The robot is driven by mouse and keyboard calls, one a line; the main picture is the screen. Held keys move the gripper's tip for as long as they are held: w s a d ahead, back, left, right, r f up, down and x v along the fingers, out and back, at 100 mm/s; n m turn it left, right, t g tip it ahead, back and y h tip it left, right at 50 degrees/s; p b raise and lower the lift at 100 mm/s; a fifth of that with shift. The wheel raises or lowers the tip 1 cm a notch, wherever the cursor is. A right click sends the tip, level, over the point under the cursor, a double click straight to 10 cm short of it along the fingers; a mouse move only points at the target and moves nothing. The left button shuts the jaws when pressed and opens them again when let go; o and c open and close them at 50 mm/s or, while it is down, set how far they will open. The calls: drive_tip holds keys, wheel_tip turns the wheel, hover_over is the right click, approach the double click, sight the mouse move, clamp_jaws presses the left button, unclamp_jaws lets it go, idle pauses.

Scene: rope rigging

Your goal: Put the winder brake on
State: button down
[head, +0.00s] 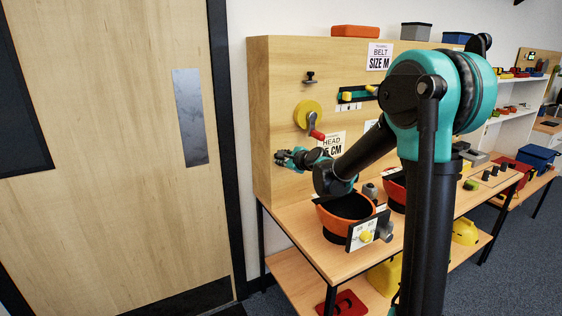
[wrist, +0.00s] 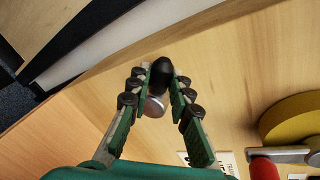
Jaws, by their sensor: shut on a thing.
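The winder is a yellow disc (head: 308,114) with a red-handled crank (head: 317,134) on the upright wooden board. In the wrist view the yellow disc (wrist: 292,118) is at the right edge, with part of the red handle (wrist: 264,168) below it. My gripper (head: 282,158) is at the board, below and left of the winder. In the wrist view its fingers (wrist: 160,82) are shut on a black knob (wrist: 161,72) with a silver round part (wrist: 154,106) beside it. The knob looks like the brake's grip. Its mounting is mostly hidden.
A black fitting (head: 310,77) is above the winder. An orange bin (head: 345,213) stands on the table below my arm. A wooden door (head: 110,150) is at the left.

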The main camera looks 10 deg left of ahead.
drive_tip(key=shift+w+d+r+m+g+y, duration=0.2)
drive_tip(key=shift+w+d+m+y, duration=0.3)
drive_tip(key=shift+m, duration=0.75)
drive_tip(key=shift+w+d+r+m+g+y, duration=0.25)
drive_tip(key=shift+d+m+y, duration=0.4)
drive_tip(key=shift+m, duration=0.65)
drive_tip(key=shift+w+d+r+m+g+y, duration=0.25)
drive_tip(key=shift+d+m+y, duration=0.3)
drive_tip(key=shift+m, duration=0.7)
drive_tip(key=shift+a, duration=0.1)
drive_tip(key=c, duration=1.4)
unclamp_jaws()
drive_tip(key=shift+w, duration=0.1)
drive_tip(key=shift+o, duration=0.2)
drive_tip(key=v, duration=1.2)
drive_tip(key=shift+f, duration=0.3)
